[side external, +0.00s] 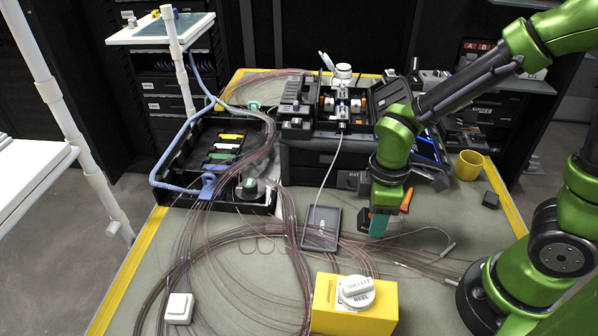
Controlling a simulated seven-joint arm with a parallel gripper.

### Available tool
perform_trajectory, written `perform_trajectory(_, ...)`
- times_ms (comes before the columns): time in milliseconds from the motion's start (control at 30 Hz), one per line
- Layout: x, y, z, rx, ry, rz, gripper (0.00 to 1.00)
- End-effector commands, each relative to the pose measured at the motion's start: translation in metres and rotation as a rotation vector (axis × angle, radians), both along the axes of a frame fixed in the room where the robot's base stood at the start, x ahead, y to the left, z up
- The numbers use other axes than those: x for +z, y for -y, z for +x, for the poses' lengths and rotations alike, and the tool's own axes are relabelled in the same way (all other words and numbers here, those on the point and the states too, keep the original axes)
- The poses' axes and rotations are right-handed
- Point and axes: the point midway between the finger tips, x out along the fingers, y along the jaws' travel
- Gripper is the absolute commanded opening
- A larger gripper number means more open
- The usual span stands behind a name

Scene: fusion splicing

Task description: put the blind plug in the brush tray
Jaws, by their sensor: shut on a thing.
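My gripper (380,222) points down over the grey mat, right of the middle. A small teal block (378,227) shows at its fingertips, and the gripper is shut on it. I take this block for the blind plug, but it is small and partly covered by the fingers. A black, open, divided tray (163,190) stands at the left of the table, holding several coloured pieces. I take it for the brush tray, though no label is readable. My gripper is to the right of this tray and apart from it.
A flat black plate (322,228) lies left of my gripper. A yellow box (355,305) with a white reel knob stands in front. Loose fibres (290,215) loop across the mat. The splicing machine (340,105) stands behind, a yellow cup (469,165) at right.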

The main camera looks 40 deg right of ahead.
Motion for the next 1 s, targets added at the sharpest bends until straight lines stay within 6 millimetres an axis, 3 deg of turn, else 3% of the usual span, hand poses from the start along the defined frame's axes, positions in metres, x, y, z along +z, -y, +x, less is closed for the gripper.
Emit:
perform_trajectory(233, 0.002, 0.007, -0.029, 0.006, -0.023, -0.014, 0.08)
perform_trajectory(567, 0.001, 0.005, -0.055, 0.028, -0.233, -0.2, 0.08)
perform_trajectory(733, -0.001, -0.003, -0.033, 0.024, -0.252, -0.225, 0.08)
perform_trajectory(1000, -0.009, -0.028, 0.035, 0.023, -0.25, -0.222, 0.08)
